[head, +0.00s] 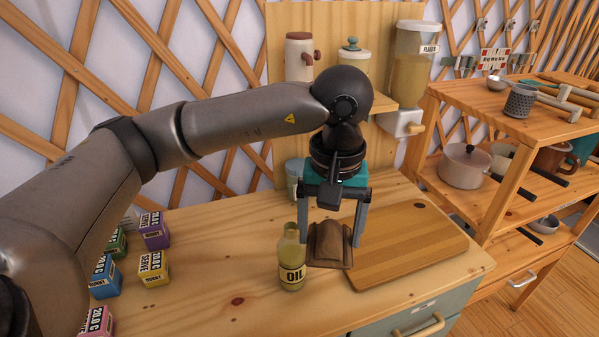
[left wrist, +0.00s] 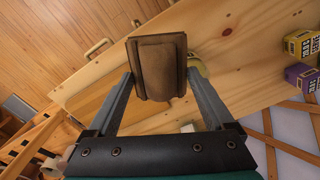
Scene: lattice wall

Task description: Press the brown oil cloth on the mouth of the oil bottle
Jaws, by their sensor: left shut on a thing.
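The oil bottle (head: 291,265) stands upright on the wooden counter in the head view, with yellowish glass and an OIL label; its mouth shows with nothing on it. The brown oil cloth (head: 329,245) is a folded pad just right of the bottle. My left gripper (head: 331,243) points down and is shut on the cloth, one finger at each side. The left wrist view shows the cloth (left wrist: 157,68) between the fingertips of the gripper (left wrist: 160,74). It partly hides a yellowish thing behind it, likely the bottle (left wrist: 198,70). My right gripper is not in view.
A cutting board (head: 408,246) lies right of the cloth. Several small coloured boxes, one yellow (head: 154,268), stand at the left of the counter. A shelf unit with a pot (head: 465,166) is at right. The counter front is clear.

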